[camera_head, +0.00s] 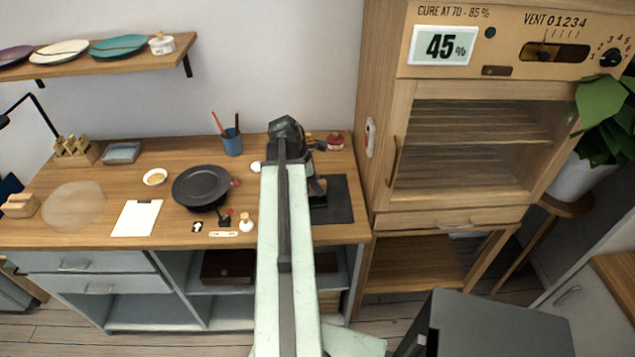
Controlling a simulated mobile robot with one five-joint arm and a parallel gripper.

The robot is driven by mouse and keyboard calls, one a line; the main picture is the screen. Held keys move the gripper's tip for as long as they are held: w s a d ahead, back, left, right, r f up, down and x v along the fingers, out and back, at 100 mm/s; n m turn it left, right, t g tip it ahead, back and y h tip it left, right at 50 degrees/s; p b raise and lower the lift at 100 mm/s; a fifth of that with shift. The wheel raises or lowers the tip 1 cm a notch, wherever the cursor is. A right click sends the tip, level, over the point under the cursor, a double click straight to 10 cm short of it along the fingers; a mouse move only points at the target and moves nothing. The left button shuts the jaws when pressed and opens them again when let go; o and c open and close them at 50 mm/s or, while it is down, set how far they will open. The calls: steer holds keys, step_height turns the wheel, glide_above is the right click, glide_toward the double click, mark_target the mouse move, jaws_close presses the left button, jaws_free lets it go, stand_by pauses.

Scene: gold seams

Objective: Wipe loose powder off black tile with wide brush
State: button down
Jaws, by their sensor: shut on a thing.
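The black tile (340,202) looks like a flat dark rectangle at the right end of the wooden worktop. My arm comes up from the bottom of the view and covers its left side. My gripper (315,182) is over the tile's left part, shut on a small tan and dark thing that looks like the wide brush (319,187). The brush is mostly hidden by my gripper and arm. I cannot tell whether it touches the tile. Loose powder is too small to make out.
A black plate (203,183) stands left of my arm, with small items in front of it. A blue brush cup (232,142) and a red-topped jar (335,141) stand farther back. A white clipboard (136,218) lies at left. A wooden cabinet (455,150) rises right of the worktop.

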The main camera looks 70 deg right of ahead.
steer(key=shift+s+a, duration=0.2)
steer(key=shift+a, duration=0.15)
steer(key=shift+w+d, duration=0.35)
steer(key=shift+d, duration=0.3)
steer(key=shift+s+a, duration=0.3)
steer(key=shift+a, duration=0.35)
steer(key=shift+w+d, duration=0.3)
steer(key=shift+w, duration=0.65)
steer(key=shift+a, duration=0.1)
steer(key=shift+w+a, duration=0.5)
steer(key=shift+a, duration=0.3)
steer(key=shift+w+d, duration=0.1)
